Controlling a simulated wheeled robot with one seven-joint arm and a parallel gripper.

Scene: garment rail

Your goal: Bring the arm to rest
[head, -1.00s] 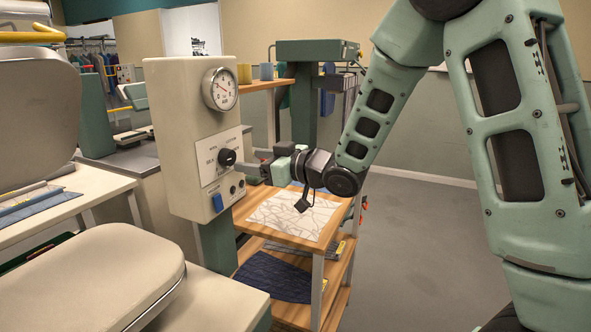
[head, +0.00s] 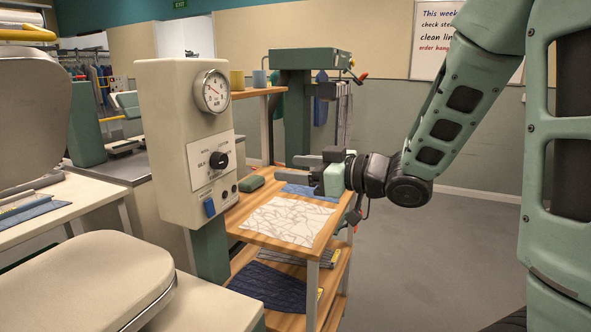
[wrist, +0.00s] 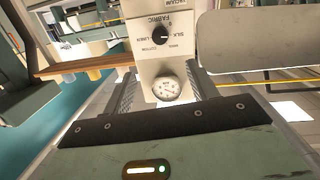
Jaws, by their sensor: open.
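My gripper (head: 312,167) is open and empty in the head view. It is held in the air above the wooden shelf unit, with its fingers pointing left toward the control box (head: 175,145) and apart from it. The box has a black fabric knob (head: 218,160), a round gauge (head: 213,91) and a blue switch (head: 209,207). In the wrist view the knob (wrist: 160,36) and gauge (wrist: 166,88) show ahead of my gripper.
The wooden shelf unit (head: 262,239) carries a patterned white cloth (head: 287,220) and a green block (head: 251,183). A padded press board (head: 85,285) is at the lower left. A green machine (head: 310,60) stands behind. The grey floor (head: 430,255) at right is clear.

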